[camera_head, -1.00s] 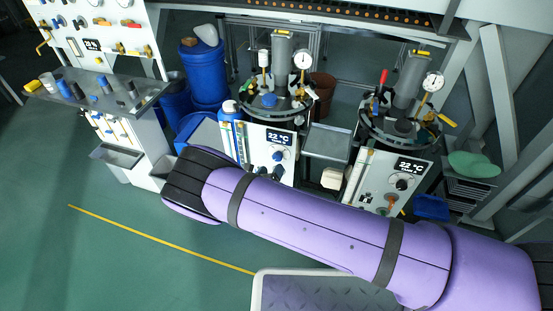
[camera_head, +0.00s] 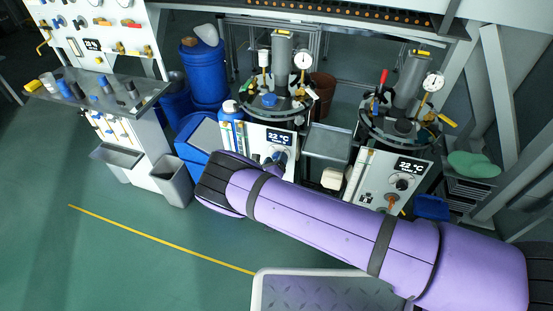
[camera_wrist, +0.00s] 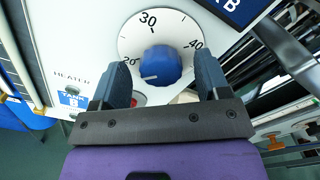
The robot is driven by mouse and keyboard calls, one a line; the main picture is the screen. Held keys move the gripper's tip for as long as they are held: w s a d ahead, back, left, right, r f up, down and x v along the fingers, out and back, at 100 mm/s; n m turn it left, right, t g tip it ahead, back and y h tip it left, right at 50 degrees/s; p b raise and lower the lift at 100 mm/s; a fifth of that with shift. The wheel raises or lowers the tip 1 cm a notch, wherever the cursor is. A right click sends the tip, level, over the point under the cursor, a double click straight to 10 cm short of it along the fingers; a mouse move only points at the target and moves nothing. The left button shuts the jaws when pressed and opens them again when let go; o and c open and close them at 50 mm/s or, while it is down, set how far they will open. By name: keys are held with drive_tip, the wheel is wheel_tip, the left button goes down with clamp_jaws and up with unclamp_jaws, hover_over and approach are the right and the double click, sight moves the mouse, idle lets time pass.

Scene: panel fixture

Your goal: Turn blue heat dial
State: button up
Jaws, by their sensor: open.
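The blue heat dial (camera_wrist: 160,65) sits on a white round scale marked 20, 30 and 40 in the wrist view. Its white pointer mark is at the lower left, just below the 20. My gripper (camera_wrist: 163,66) is open, with one dark blue finger at each side of the dial in the picture. No finger visibly presses on the dial; I cannot tell how far the tips are from the panel. In the head view the dial (camera_head: 281,154) is partly hidden by my gripper. The display (camera_head: 279,137) above it reads 22 °C.
A blue barrel (camera_head: 205,80) and bins stand to the left. A "HEATER" label and blue tag (camera_wrist: 72,99) are left of the dial. Open green floor lies in front.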

drive_tip(key=shift+w+d, duration=0.15)
drive_tip(key=shift+w, duration=0.25)
drive_tip(key=c, duration=0.9)
drive_tip(key=shift+m, duration=0.3)
